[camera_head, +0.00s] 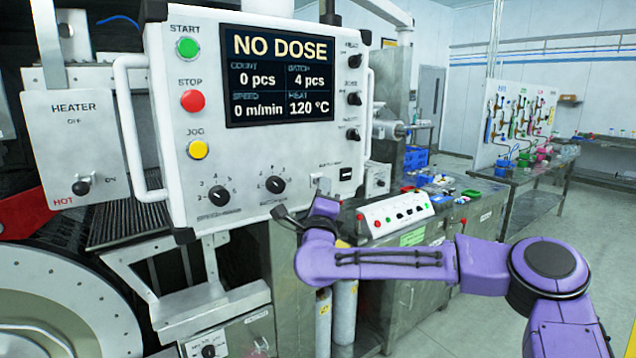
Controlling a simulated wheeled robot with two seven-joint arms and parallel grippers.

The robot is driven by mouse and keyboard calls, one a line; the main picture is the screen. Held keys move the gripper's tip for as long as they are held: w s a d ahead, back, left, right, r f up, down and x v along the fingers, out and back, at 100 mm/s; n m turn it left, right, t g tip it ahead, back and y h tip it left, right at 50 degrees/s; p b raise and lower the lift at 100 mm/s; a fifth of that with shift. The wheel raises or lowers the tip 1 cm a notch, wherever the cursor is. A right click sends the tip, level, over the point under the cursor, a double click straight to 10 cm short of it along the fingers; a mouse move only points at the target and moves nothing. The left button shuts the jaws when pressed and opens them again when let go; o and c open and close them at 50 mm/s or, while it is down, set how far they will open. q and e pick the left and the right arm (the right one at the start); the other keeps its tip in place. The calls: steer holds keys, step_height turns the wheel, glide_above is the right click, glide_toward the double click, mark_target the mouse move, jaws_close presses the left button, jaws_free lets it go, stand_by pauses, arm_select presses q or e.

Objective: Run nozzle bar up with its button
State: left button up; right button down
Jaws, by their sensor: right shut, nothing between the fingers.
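A white control panel (300,150) stands in front of me, with a screen (280,76) reading NO DOSE. Green START (187,47), red STOP (192,100) and yellow JOG (198,150) buttons run down its left side. A small black switch (346,174) sits at its lower right, under a label too blurred to read. I cannot make out the nozzle bar or which control is its button. My right gripper (322,187) is shut and empty, close to the panel's lower right corner, left of and slightly below the black switch. Contact cannot be told. My left gripper is not in view.
A heater box (78,148) and a large pale drum (65,300) are at the left. A small sloped box with buttons (397,213) stands on the steel bench behind my right arm. White handles (130,125) stick out from the panel's sides. Open floor lies to the right.

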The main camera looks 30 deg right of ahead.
steer(key=shift+w, duration=0.4)
stand_by(0.5)
steer(key=shift+s, duration=0.1)
steer(key=shift+s+b, duration=0.7)
steer(key=shift+s, duration=0.05)
steer(key=s+b, duration=0.2)
steer(key=s, duration=0.3)
steer(key=shift+d+b, duration=0.25)
steer(key=shift+b, duration=0.15)
stand_by(0.4)
